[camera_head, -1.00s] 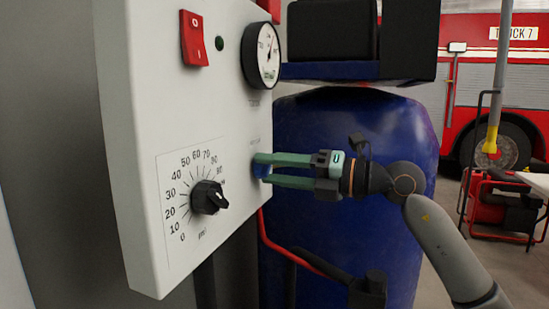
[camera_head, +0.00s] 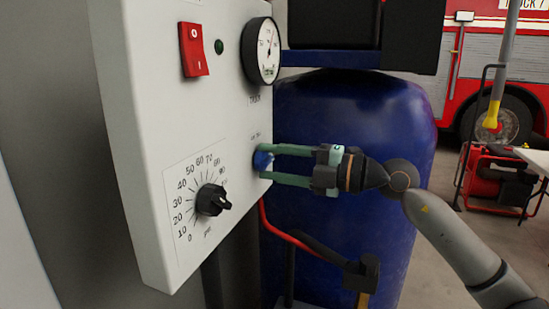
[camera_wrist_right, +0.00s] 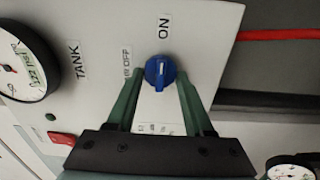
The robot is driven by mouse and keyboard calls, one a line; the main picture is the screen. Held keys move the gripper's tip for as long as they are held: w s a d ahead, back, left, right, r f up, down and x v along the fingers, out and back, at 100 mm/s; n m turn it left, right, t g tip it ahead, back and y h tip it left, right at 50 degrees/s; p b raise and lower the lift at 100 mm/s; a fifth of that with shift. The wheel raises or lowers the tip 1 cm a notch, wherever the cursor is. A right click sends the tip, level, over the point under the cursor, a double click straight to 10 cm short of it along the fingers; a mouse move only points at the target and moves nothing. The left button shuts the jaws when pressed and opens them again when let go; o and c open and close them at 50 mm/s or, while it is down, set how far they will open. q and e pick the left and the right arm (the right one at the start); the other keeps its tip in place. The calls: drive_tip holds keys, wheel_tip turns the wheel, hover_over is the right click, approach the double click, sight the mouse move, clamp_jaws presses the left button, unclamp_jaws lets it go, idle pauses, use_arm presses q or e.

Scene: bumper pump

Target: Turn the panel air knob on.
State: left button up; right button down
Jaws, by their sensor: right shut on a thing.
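The blue air knob (camera_head: 263,160) sits on the right part of the white panel's face, below the tank gauge. My right gripper (camera_head: 267,162) reaches it from the right with green fingers, one above and one below it in the head view. It is shut on the knob. In the right wrist view the blue knob (camera_wrist_right: 160,72) lies between the fingertips of my right gripper (camera_wrist_right: 160,85). "ON" is printed above it and "OFF" to its left. A pale mark on the knob appears to point up towards "ON". My left gripper is not in view.
The white panel (camera_head: 150,130) also carries a red rocker switch (camera_head: 194,50), a green light (camera_head: 219,46), a tank gauge (camera_head: 262,50) and a black psi dial (camera_head: 212,200). A big blue tank (camera_head: 350,120) stands behind my right arm. A red hose (camera_head: 290,238) runs below the panel.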

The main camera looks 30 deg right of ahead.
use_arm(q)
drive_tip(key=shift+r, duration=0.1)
use_arm(e)
drive_tip(key=shift+c, duration=1.5)
unclamp_jaws()
use_arm(q)
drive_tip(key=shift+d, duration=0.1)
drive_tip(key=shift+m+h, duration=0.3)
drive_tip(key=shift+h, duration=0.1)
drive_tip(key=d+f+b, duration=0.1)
drive_tip(key=b, duration=0.1)
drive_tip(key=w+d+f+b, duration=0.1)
drive_tip(key=b, duration=0.1)
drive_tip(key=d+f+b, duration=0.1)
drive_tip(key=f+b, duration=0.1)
drive_tip(key=b, duration=0.1)
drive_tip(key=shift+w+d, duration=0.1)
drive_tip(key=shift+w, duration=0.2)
use_arm(e)
drive_tip(key=v, duration=1.2)
drive_tip(key=shift+s, duration=0.2)
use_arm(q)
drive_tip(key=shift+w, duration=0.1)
use_arm(e)
drive_tip(key=shift+d, duration=0.15)
